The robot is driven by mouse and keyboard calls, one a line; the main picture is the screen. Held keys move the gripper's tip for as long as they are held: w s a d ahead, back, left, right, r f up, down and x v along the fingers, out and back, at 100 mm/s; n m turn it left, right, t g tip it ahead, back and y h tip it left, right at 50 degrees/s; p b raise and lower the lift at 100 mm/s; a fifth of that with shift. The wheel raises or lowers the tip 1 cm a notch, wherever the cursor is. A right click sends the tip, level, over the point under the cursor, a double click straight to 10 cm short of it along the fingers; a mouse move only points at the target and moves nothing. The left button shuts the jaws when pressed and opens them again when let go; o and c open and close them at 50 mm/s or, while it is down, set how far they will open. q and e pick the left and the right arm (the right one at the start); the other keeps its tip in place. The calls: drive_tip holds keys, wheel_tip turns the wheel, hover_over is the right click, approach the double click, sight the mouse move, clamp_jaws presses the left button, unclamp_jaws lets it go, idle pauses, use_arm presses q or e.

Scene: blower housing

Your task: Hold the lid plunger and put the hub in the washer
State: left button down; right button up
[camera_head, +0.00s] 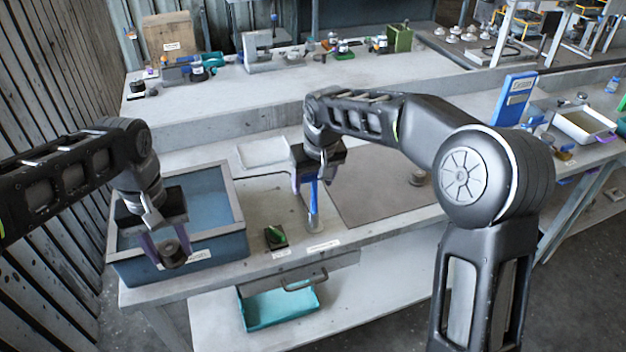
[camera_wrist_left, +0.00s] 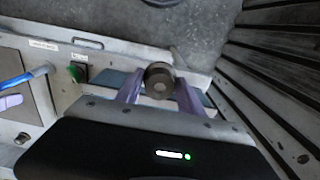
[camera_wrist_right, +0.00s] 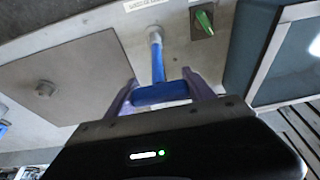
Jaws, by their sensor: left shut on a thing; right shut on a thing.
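The hub (camera_head: 172,254), a dark short cylinder, is between the fingers of my left gripper (camera_head: 165,248), which is shut on it. It also shows in the left wrist view (camera_wrist_left: 158,78). In the head view it overlaps the front wall of the blue, grey-rimmed tub (camera_head: 230,250), which looks like the washer; its exact height is unclear. My right gripper (camera_head: 310,180) is shut on the blue handle of the upright lid plunger (camera_head: 313,205). The T-shaped handle and stem show in the right wrist view (camera_wrist_right: 158,92). The plunger's lower end is at the bench top.
A green switch (camera_head: 275,237) sits between tub and plunger near the bench's front edge. A white tray (camera_head: 263,152) lies behind. A teal drawer (camera_head: 280,308) is below the bench. Wooden slats (camera_head: 60,90) bound the left.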

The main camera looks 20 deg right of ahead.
drive_tip(key=c, duration=0.3)
drive_tip(key=shift+c, duration=0.2)
drive_tip(key=shift+f, duration=0.1)
